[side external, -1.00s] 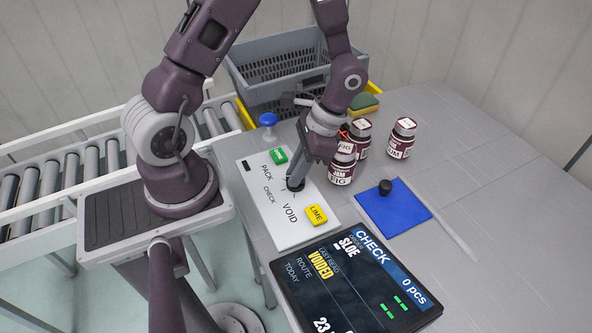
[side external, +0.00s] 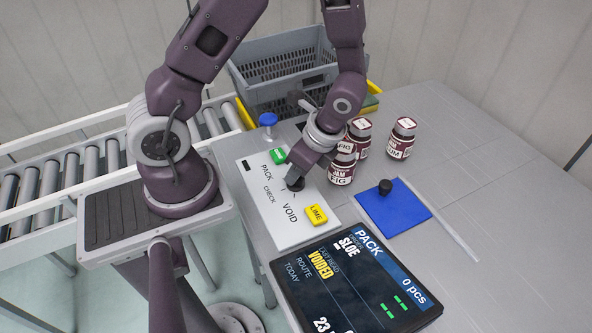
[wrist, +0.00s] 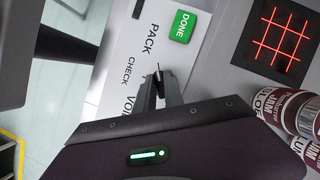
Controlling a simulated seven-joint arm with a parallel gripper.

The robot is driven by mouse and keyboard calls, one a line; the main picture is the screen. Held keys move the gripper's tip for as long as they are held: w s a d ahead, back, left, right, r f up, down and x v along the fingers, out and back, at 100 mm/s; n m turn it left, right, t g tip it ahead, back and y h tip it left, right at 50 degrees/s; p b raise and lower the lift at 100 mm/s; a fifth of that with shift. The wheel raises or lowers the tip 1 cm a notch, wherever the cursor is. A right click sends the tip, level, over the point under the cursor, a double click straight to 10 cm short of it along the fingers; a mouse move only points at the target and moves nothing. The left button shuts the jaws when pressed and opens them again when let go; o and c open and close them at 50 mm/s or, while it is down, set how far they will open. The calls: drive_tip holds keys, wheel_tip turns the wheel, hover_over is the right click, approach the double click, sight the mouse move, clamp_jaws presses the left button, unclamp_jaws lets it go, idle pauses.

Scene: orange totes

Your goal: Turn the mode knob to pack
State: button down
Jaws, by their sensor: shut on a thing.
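The black mode knob (side external: 295,184) sits on the white panel (side external: 262,196), beside the printed words PACK, CHECK and VOID. My gripper (side external: 297,180) is down at the panel, shut on the knob and largely covering it. The knob itself is mostly hidden there by the fingers. The screen (side external: 350,280) reads PACK in its header, with SLOE, VOIDED and 0 pcs.
A green DONE button (side external: 278,156) and a yellow LIME button (side external: 316,215) flank the knob. Jam jars (side external: 341,168) stand close right of my gripper. Grey crates (side external: 270,70) stand behind.

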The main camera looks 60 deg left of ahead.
drive_tip(key=shift+m, duration=0.3)
idle(0.4)
drive_tip(key=c, duration=1.4)
unclamp_jaws()
drive_tip(key=shift+c, duration=0.2)
drive_tip(key=v, duration=0.7)
drive_tip(key=shift+s, duration=0.1)
